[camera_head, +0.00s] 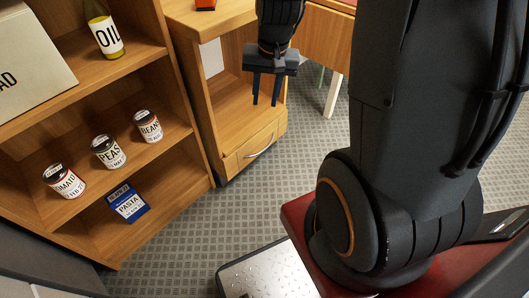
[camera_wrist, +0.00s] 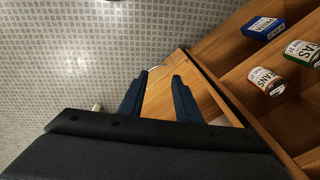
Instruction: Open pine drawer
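The pine drawer (camera_head: 244,157) is the low front of a small wooden cabinet (camera_head: 205,120), with a curved silver handle (camera_head: 262,149). Its front looks flush with the cabinet, so it appears shut. My gripper (camera_head: 265,103) points down above the drawer, in front of the cabinet's open compartment. Its two dark fingers are apart with nothing between them. In the wrist view the gripper (camera_wrist: 158,76) shows blue fingers spread over a wooden surface of the cabinet. The handle is not clear in that view, and the gripper does not touch it in the head view.
A wooden shelf unit (camera_head: 180,80) stands left of the cabinet, holding several cans, a blue pasta box (camera_head: 128,204) and an oil bottle (camera_head: 103,30). A desk (camera_head: 325,45) with a pale leg stands behind right. Tiled floor (camera_head: 285,180) before the drawer is clear.

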